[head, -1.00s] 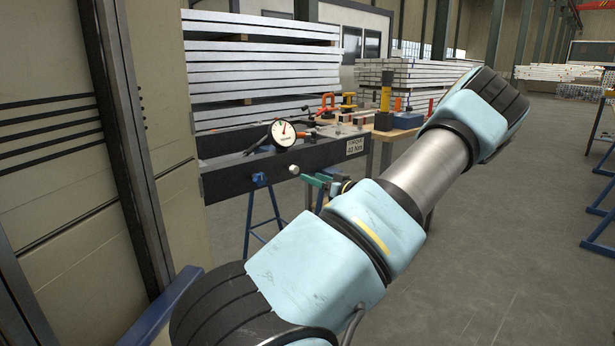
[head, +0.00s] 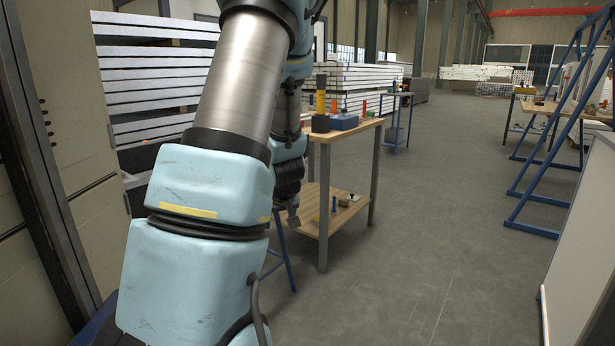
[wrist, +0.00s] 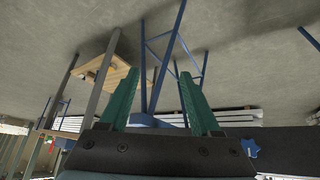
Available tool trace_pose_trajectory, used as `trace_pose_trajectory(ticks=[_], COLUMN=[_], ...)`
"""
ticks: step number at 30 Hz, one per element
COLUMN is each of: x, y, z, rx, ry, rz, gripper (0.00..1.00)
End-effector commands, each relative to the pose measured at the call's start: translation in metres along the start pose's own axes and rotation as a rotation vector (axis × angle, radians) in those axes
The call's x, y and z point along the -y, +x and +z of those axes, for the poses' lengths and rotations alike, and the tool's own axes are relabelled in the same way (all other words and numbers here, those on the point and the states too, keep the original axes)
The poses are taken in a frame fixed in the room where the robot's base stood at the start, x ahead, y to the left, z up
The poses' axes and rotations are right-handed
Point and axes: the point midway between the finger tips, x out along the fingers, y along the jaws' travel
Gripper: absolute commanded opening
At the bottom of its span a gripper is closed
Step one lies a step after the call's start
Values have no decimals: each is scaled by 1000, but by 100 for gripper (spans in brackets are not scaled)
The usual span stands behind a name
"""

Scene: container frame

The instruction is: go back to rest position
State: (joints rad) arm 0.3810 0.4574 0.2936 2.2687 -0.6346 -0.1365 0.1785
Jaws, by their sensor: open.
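My gripper (wrist: 160,88) shows in the wrist view as two green fingers standing well apart. The fingers cannot be made out there.
A wooden workbench (head: 348,132) with a lower shelf stands just right of my arm. A blue trestle (wrist: 168,62) shows close behind the fingers. Stacked white beams (head: 160,75) stand behind my arm. A blue frame (head: 556,130) stands at right. The middle floor is clear.

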Motion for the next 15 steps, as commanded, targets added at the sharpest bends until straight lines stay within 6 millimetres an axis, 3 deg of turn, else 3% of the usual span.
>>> trace_pose_trajectory(ticks=[1, 6, 15], x=[-1, 6, 50], y=[-22, -80, -152], z=[16, 73, 142], rx=[64, 249, 438], ry=[30, 170, 395], rz=[49, 132, 105], gripper=[64, 64, 64])
